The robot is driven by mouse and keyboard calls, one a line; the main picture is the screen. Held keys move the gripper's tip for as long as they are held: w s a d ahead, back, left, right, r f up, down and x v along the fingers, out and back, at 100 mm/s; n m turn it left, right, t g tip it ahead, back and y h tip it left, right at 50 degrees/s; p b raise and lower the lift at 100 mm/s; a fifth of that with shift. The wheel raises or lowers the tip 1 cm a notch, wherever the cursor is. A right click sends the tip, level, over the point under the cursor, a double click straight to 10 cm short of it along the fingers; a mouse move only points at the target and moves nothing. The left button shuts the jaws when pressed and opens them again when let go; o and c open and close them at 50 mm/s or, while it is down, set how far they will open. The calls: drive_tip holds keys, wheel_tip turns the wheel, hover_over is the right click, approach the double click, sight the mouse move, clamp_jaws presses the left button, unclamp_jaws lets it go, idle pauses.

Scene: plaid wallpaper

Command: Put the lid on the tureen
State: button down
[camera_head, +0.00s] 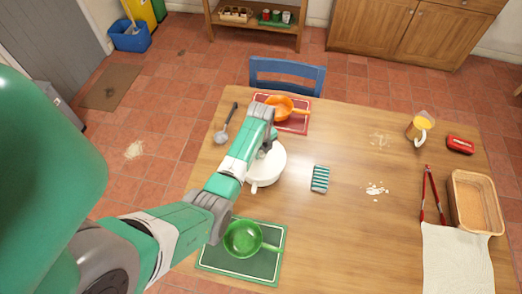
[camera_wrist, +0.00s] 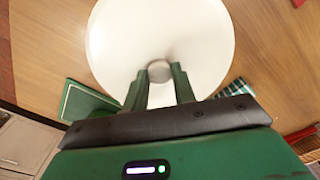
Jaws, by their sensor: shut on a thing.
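My gripper (camera_wrist: 160,88) is shut on the small round knob (camera_wrist: 159,71) of the white lid (camera_wrist: 195,35). The lid fills the upper middle of the wrist view as a pale disc. In the head view the white tureen (camera_head: 255,186) stands on the table left of the middle, under my arm, with a handle towards the front. The lid (camera_head: 274,166) shows there directly over the tureen. My arm hides part of both, and I cannot tell whether the lid rests on the rim or is just above it.
An orange pan (camera_head: 279,107) sits on a red mat behind, and a green pan (camera_head: 243,239) on a green mat in front. A ladle (camera_head: 223,134) lies left, a striped cloth-like item (camera_head: 320,179) right. A pitcher (camera_head: 419,127), tongs (camera_head: 431,195) and basket (camera_head: 476,202) are far right.

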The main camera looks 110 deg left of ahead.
drive_tip(key=shift+f, duration=0.15)
idle(0.7)
drive_tip(key=c, duration=0.6)
unclamp_jaws()
wheel_tip(320, 180, up, 5)
drive_tip(key=p, duration=0.5)
clamp_jaws()
idle(1.2)
drive_tip(key=shift+f+b, duration=1.4)
drive_tip(key=shift+f, duration=0.55)
idle(1.0)
